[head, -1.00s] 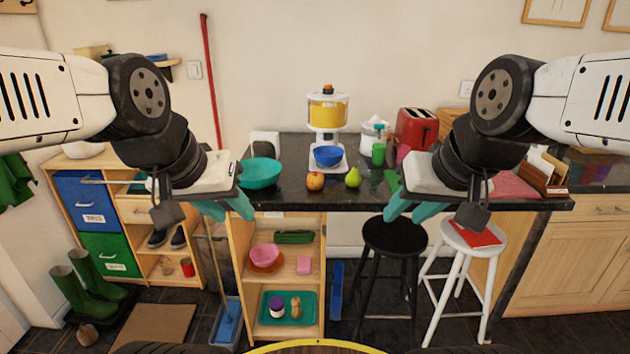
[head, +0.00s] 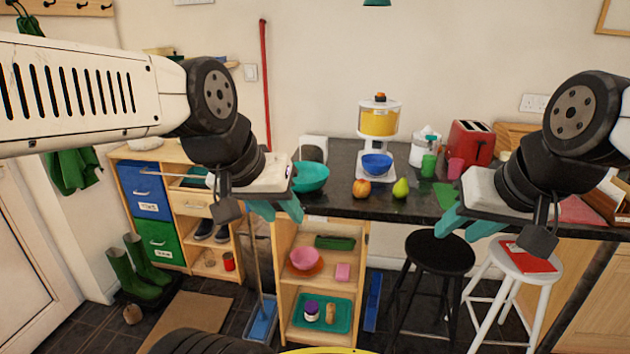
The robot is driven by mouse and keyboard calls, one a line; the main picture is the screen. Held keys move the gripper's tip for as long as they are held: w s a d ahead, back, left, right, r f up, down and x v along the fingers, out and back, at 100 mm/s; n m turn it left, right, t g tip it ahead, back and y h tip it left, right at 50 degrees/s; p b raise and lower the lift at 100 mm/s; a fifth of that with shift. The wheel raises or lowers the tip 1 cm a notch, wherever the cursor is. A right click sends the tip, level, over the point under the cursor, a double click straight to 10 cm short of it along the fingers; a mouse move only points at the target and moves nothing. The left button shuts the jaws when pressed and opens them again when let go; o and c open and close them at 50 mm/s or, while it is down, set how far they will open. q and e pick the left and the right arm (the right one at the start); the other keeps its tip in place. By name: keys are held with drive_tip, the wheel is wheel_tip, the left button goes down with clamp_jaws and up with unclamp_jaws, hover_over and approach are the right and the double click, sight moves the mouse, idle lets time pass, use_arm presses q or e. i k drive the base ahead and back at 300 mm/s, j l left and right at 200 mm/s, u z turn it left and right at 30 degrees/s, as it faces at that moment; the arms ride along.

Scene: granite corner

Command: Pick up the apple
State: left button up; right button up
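The apple (head: 361,188) is red and yellow and sits on the dark granite counter (head: 345,206) near its front edge. A green pear stands just right of it. My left gripper (head: 275,210) hangs left of the apple, in front of the counter, with teal fingers apart and nothing between them. My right gripper (head: 465,222) is to the right of the apple and pear, its teal fingers also apart and empty. Neither gripper touches the apple, and the apple is fully visible.
The pear (head: 401,188) is beside the apple. Behind stand a blue bowl (head: 377,163) under a yellow-filled dispenser (head: 379,122), a teal bowl (head: 311,177), a green cup (head: 429,165) and a red toaster (head: 471,143). A black stool (head: 440,252) and white stool (head: 518,290) stand in front.

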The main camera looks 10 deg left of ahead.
sight(361, 188)
drive_tip(key=i+j+z, duration=0.1)
drive_tip(key=i+z, duration=0.15)
drive_tip(key=i, duration=0.2)
drive_tip(key=i+j+z, duration=0.3)
drive_tip(key=i, duration=0.15)
drive_tip(key=l, duration=0.1)
